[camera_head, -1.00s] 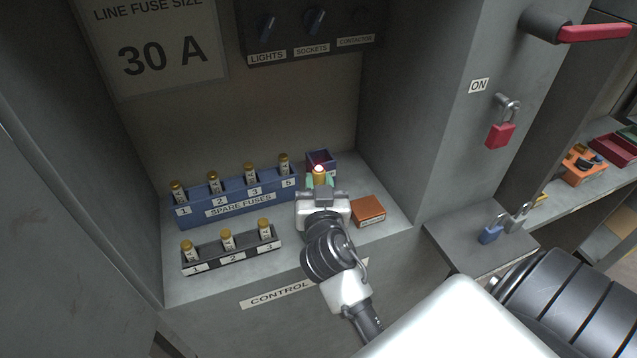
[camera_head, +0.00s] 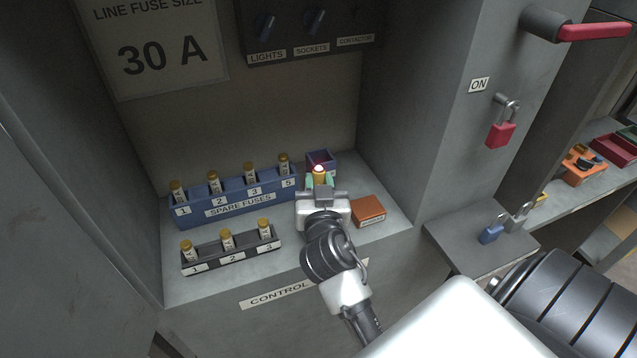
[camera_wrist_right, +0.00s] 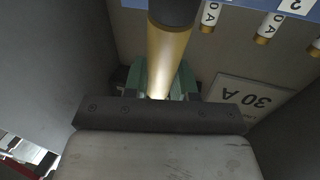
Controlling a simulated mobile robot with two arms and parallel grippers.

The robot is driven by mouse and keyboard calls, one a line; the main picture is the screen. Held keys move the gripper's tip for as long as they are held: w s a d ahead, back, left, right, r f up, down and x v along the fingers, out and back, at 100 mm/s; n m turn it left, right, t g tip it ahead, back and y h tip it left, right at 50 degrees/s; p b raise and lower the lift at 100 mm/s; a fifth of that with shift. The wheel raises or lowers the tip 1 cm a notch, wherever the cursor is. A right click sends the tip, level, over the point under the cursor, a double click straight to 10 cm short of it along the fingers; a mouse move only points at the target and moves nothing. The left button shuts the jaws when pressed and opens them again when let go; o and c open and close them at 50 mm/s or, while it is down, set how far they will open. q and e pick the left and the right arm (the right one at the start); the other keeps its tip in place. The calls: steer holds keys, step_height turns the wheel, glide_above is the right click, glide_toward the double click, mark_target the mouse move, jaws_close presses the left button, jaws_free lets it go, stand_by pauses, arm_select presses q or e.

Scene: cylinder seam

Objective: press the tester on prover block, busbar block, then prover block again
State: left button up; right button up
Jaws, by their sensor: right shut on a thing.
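My right gripper (camera_head: 320,186) is shut on the tester (camera_head: 319,176), a short yellow cylinder with a bright, reddish tip in the head view. In the right wrist view the tester (camera_wrist_right: 168,55) is a brass-coloured tube with a dark end, between green fingers (camera_wrist_right: 160,80). The tester stands just in front of a small dark-blue box (camera_head: 322,156) with a reddish inside; I cannot tell whether they touch. An orange block (camera_head: 369,208) with an unreadable label sits right of the gripper. I cannot read which block is prover or busbar. My left gripper is not in view.
A blue spare-fuse rack (camera_head: 236,207) and a dark numbered fuse rack (camera_head: 232,259) stand left of my right arm. The cabinet wall (camera_head: 420,120) closes the right side, with a red padlock (camera_head: 500,135) on it. Bare shelf lies before the orange block.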

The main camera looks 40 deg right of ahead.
steer(key=shift+r+p, duration=2.95)
steer(key=shift+r, duration=0.5)
